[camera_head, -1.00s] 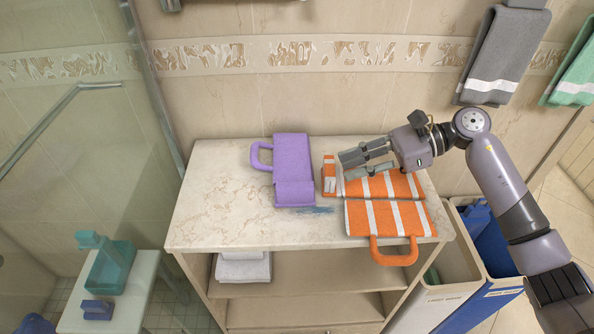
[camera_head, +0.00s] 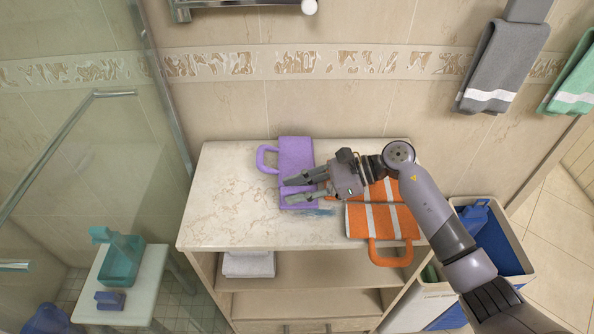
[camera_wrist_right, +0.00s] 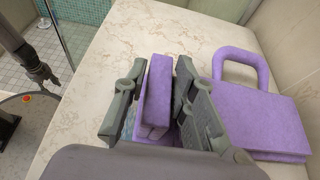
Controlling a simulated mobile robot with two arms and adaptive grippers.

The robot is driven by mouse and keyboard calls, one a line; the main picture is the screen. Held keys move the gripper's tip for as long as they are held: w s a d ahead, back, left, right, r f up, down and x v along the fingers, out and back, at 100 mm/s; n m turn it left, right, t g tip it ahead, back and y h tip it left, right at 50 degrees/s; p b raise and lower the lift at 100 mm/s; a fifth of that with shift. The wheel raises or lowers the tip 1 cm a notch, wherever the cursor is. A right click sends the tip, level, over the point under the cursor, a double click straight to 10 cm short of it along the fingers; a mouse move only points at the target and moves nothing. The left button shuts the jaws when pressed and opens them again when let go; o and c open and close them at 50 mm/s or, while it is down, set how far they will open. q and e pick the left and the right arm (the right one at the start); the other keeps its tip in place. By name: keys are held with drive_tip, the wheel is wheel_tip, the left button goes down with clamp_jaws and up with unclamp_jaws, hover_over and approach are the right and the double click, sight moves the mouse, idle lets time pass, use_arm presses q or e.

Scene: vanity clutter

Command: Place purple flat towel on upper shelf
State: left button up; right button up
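The purple flat towel (camera_head: 296,155) lies on the cabinet's marble top, its loop handle to the left. Its near folded end stands up between the fingers of my right gripper (camera_head: 303,188). The wrist view shows this raised purple part (camera_wrist_right: 155,90) between the two parted fingers (camera_wrist_right: 152,105), with a small gap at the left finger; contact on the right side is unclear. The upper shelf (camera_head: 310,270) under the top holds folded white towels (camera_head: 248,264) at its left.
An orange-and-white striped towel (camera_head: 385,250) lies on the top's right side, under my right arm. The top's left part is clear. Bins (camera_head: 490,235) stand right of the cabinet. A stool (camera_head: 145,290) with a teal bottle (camera_head: 121,258) is at left.

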drive_tip(key=shift+d, duration=0.1)
drive_tip(key=shift+c, duration=0.5)
clamp_jaws()
